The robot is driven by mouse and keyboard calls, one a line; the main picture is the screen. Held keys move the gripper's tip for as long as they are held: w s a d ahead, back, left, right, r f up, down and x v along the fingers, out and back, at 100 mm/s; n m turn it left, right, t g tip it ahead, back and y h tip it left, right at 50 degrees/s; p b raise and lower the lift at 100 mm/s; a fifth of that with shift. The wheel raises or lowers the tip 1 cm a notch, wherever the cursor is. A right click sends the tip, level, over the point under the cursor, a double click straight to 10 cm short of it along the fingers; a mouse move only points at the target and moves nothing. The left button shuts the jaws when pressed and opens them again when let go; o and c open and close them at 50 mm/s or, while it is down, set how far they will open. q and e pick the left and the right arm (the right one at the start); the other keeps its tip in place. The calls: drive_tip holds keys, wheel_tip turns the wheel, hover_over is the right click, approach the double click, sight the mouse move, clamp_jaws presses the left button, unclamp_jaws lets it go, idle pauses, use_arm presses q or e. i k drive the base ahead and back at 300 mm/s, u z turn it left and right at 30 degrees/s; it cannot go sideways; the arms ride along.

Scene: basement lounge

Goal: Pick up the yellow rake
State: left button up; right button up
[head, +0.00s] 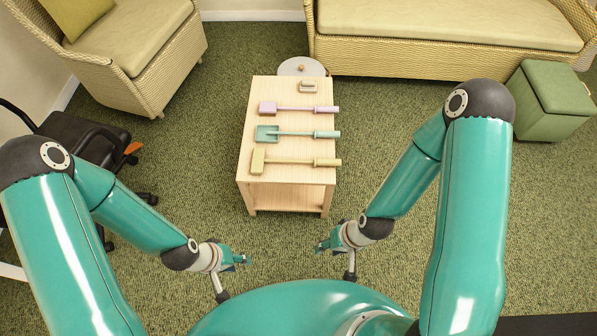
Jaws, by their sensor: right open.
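The yellow rake (290,162) lies flat across the near part of a light wooden table (290,182). Its broad head (258,160) is at the left and its handle (327,162) reaches past the table's right edge. My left gripper (247,259) is in front of the table, low and to the left, apart from the rake; its jaws are too small to read. My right gripper (319,245) is open and empty, in front of the table, nearer its right side, also apart from the rake.
A teal shovel (295,133), a pink-purple tool (295,108) and a small beige item (307,87) lie behind the rake. A round white object (301,66) is behind the table. A sofa, armchair, black chair and green ottoman (552,95) stand around. Carpet is clear right of the table.

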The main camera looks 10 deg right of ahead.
sight(259, 158)
drive_tip(key=u, duration=0.2)
drive_tip(key=i, duration=0.85)
drive_tip(key=z, duration=0.1)
